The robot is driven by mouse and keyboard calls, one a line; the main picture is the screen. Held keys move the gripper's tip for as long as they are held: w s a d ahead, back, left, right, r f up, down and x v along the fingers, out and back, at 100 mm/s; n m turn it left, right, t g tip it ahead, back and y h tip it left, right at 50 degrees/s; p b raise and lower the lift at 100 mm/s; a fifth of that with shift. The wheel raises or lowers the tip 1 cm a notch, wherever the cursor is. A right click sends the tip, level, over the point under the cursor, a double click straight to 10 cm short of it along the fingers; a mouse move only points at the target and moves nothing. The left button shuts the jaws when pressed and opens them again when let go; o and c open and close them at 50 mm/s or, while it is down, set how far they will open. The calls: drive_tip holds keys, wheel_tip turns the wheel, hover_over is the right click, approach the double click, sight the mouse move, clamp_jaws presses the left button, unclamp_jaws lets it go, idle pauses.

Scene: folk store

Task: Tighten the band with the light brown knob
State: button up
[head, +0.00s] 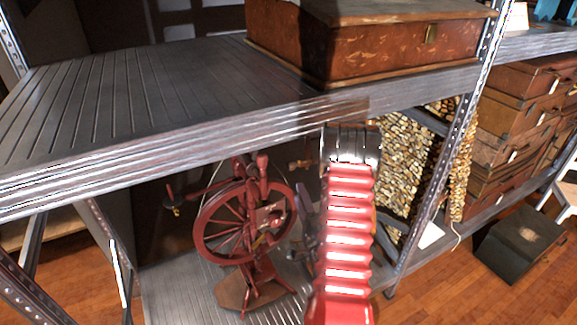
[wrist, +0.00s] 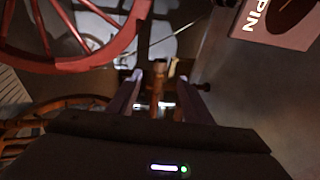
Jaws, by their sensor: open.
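A red spinning wheel (head: 238,222) stands on the lower shelf, and part of its red rim (wrist: 75,62) fills the upper left of the wrist view. A light brown knob-like piece (wrist: 158,76) shows between the fingers of my gripper (wrist: 160,88) in the wrist view. The fingers are open on either side of it, and I cannot tell whether they touch it. A small brown turned piece (head: 300,164) shows just left of my red arm in the head view. My arm hides the fingers there. The band is too thin and dark to make out clearly.
A metal shelf (head: 150,95) with a brown wooden box (head: 375,45) lies just above the wheel and my arm. Another wheel (wrist: 50,115) shows at the left of the wrist view. A box with printed letters (wrist: 285,20) is at the upper right. A shelf post (head: 440,165) stands right of my arm.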

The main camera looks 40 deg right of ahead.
sight(291, 169)
drive_tip(key=shift+d, duration=0.15)
drive_tip(key=x, duration=1.3)
drive_tip(key=shift+w+d+r, duration=0.1)
drive_tip(key=shift+w+d, duration=0.1)
drive_tip(key=shift+c, duration=0.2)
drive_tip(key=c, duration=1)
drive_tip(key=shift+g, duration=0.4)
drive_tip(key=shift+g+y, duration=0.4)
drive_tip(key=shift+g, duration=0.6)
